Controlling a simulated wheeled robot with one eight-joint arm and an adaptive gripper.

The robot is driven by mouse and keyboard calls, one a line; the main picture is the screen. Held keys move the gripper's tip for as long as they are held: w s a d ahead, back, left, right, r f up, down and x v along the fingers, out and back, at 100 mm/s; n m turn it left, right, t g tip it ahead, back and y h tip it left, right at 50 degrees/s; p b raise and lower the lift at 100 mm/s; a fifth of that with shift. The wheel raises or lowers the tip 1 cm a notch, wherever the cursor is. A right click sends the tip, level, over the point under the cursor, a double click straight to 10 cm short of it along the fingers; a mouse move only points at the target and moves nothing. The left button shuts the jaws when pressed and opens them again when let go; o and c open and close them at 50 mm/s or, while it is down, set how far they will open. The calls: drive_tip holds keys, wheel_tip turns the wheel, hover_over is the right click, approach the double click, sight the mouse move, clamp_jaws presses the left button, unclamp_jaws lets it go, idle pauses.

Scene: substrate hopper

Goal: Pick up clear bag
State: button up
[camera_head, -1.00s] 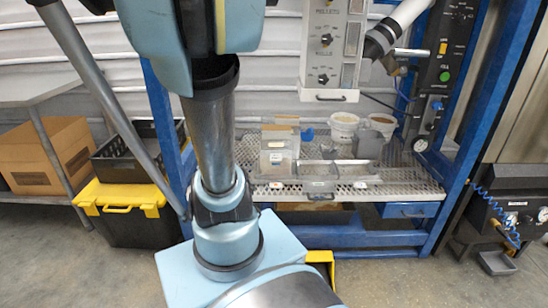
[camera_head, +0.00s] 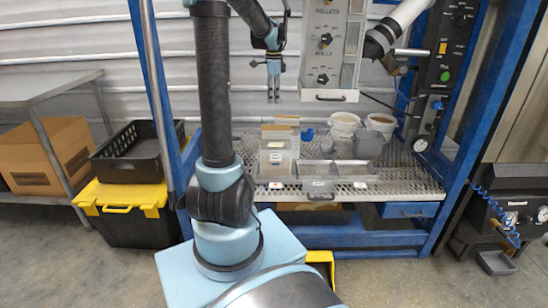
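A see-through, greyish bag-like item (camera_head: 274,160) stands upright at the left of the perforated metal shelf (camera_head: 400,176). It is small and pale in this view, so I cannot be sure that it is the clear bag. My gripper (camera_head: 273,98) points down above the shelf, well above and apart from this item. Its two fingers show a narrow gap with nothing between them.
Metal trays (camera_head: 335,172) lie along the shelf's front. White tubs (camera_head: 344,122) and a grey container (camera_head: 368,146) stand behind them. The hopper panel (camera_head: 330,50) hangs just right of my gripper. A blue frame post (camera_head: 155,80) stands at the left.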

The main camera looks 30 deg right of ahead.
sight(276, 127)
drive_tip(key=shift+m, duration=0.3)
drive_tip(key=f, duration=0.4)
drive_tip(key=d+f, duration=0.1)
drive_tip(key=f, duration=0.7)
drive_tip(key=shift+d+f, duration=0.2)
drive_tip(key=shift+d, duration=0.05)
drive_tip(key=shift+w+a+f, duration=0.1)
drive_tip(key=shift+w+f, duration=0.05)
drive_tip(key=shift+f, duration=1.2)
drive_tip(key=shift+w+f, duration=0.15)
drive_tip(key=shift+f, duration=1.15)
